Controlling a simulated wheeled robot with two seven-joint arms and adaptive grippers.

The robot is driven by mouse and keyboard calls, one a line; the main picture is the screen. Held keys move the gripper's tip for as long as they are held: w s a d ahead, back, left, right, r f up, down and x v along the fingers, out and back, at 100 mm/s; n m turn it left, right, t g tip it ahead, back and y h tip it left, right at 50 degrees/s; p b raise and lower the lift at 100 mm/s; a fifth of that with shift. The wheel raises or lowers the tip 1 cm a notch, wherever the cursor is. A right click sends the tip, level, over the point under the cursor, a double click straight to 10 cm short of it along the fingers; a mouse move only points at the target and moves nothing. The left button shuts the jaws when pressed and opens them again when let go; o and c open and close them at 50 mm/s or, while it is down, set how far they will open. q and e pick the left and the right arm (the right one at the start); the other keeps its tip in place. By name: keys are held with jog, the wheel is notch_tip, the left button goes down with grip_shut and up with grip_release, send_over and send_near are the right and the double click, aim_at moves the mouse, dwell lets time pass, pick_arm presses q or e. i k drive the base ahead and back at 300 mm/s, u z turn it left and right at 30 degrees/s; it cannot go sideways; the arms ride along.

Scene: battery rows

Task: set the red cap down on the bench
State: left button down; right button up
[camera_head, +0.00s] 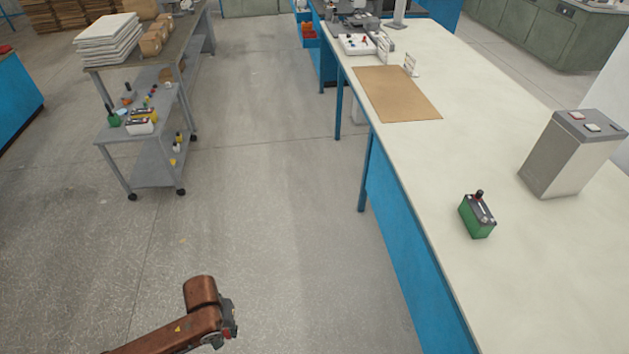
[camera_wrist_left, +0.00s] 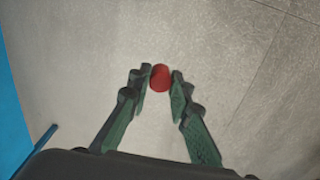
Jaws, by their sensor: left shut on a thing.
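The red cap (camera_wrist_left: 160,77) is held between the two green-lined fingertips of my left gripper (camera_wrist_left: 160,84) in the left wrist view, with bare floor behind it. In the head view my left gripper (camera_head: 228,322) is at the bottom, small and partly hidden by its own arm. It is over the floor, to the left of the bench and apart from it. The bench (camera_head: 490,130) has a pale top and blue side and runs along the right. My right gripper is not in view.
A green battery (camera_head: 477,217) with a dark cap on top stands on the near bench. A grey box (camera_head: 568,155) with buttons is behind it on the right. A brown mat (camera_head: 397,93) lies farther back. A grey cart (camera_head: 150,145) stands on the left. Bench top around the battery is clear.

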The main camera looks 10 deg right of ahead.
aim_at(509, 286)
jog(key=z, duration=0.05)
jog(key=i, duration=1.45)
